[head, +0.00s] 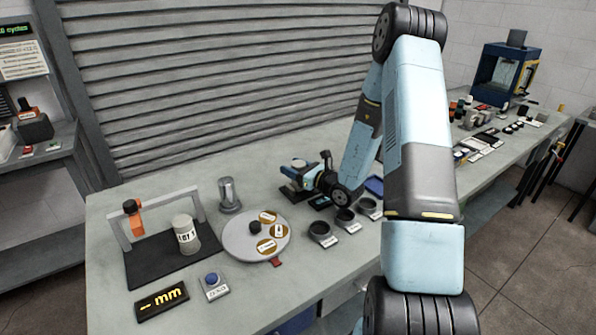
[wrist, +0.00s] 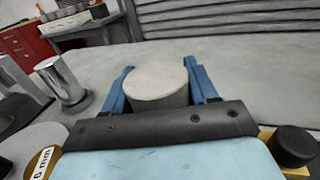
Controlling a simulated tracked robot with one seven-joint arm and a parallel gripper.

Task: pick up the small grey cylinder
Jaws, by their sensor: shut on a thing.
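A small grey cylinder (wrist: 157,90) with a pale flat top sits between the two blue fingers of my gripper (wrist: 160,85) in the wrist view. The fingers are shut on it, one at each side. Its lower part is hidden by the dark front plate of the gripper. In the head view my gripper (head: 298,176) is low over the bench, right of the shiny metal post. The cylinder cannot be made out clearly there. I cannot tell whether it touches the bench.
The metal post (head: 229,194) stands left of my gripper, and also shows in the wrist view (wrist: 62,82). A round turntable (head: 240,247) lies in front. A pale LOT 1 cylinder (head: 185,234) stands on a black mat (head: 150,264) under a gantry. Dark cups (head: 320,231) stand front right.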

